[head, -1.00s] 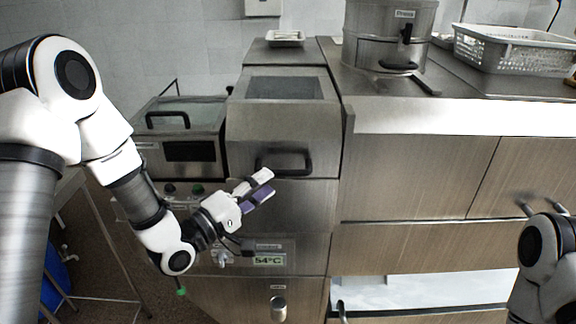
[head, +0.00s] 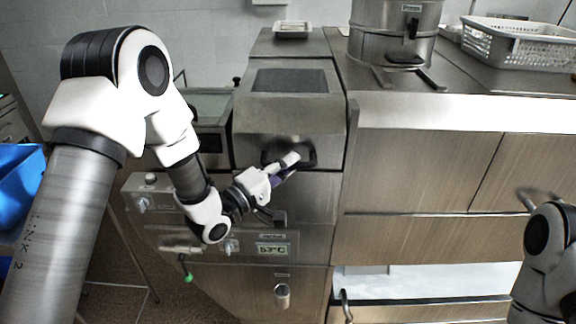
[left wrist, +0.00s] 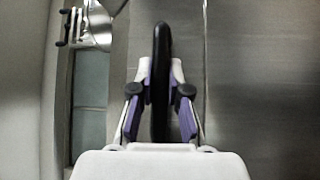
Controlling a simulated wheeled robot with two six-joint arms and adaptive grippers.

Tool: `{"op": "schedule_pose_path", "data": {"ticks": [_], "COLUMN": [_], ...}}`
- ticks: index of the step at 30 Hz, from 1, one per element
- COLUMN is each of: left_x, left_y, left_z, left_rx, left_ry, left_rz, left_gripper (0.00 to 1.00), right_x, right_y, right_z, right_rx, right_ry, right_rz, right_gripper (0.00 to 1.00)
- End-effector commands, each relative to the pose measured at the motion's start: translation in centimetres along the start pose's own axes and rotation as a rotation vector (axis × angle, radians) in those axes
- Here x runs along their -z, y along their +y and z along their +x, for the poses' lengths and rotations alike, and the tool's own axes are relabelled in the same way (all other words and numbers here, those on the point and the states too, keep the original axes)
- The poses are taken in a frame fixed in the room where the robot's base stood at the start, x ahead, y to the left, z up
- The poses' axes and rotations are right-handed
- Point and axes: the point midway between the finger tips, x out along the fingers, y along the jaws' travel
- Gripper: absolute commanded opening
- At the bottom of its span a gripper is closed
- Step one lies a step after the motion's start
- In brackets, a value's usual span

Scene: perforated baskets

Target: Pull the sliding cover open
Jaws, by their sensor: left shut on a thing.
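The sliding cover (head: 258,118) is the sloped steel front of the middle machine, with a dark window (head: 290,80) above. It looks closed in the head view. Its black handle (head: 308,150) is a bar low on the cover, partly hidden by my left gripper (head: 290,165). In the left wrist view the handle (left wrist: 161,75) runs between the white and purple fingers of my left gripper (left wrist: 160,108), which is shut on it.
A steel pot (head: 390,40) and a white perforated basket (head: 515,48) stand on the counter at right. A blue bin (head: 18,195) is at the far left.

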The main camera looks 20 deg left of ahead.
Motion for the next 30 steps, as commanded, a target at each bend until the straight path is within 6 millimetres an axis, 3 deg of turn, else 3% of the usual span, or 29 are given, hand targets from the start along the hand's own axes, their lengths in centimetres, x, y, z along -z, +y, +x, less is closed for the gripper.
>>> {"op": "schedule_pose_path", "data": {"ticks": [7,16,17,18,19,30], "left_x": [2.9,3.1,3.1,3.1,3.1,3.1], "left_y": [-0.7,-0.8,-0.8,-0.8,-0.8,-0.8], "left_z": [2.8,3.0,3.0,3.0,3.0,2.4], "left_rx": [-0.004,0.001,0.001,0.001,0.001,0.001], "left_ry": [0.004,0.003,0.002,0.002,0.002,0.004], "left_rz": [0.004,0.001,0.001,0.001,0.001,0.001], "left_gripper": [0.00,0.00,0.22,0.36,0.41,0.41], "right_x": [0.0,0.0,0.0,0.0,0.0,0.0], "right_y": [0.0,0.0,0.0,0.0,0.0,0.0], "right_z": [0.5,0.5,0.5,0.5,0.5,0.5], "right_rx": [0.000,0.000,0.000,0.000,0.000,0.000], "right_ry": [0.000,0.000,0.000,0.000,0.000,0.000], "right_rz": [0.000,0.000,0.000,0.000,0.000,0.000], "right_gripper": [0.40,0.40,0.40,0.40,0.40,0.40]}}
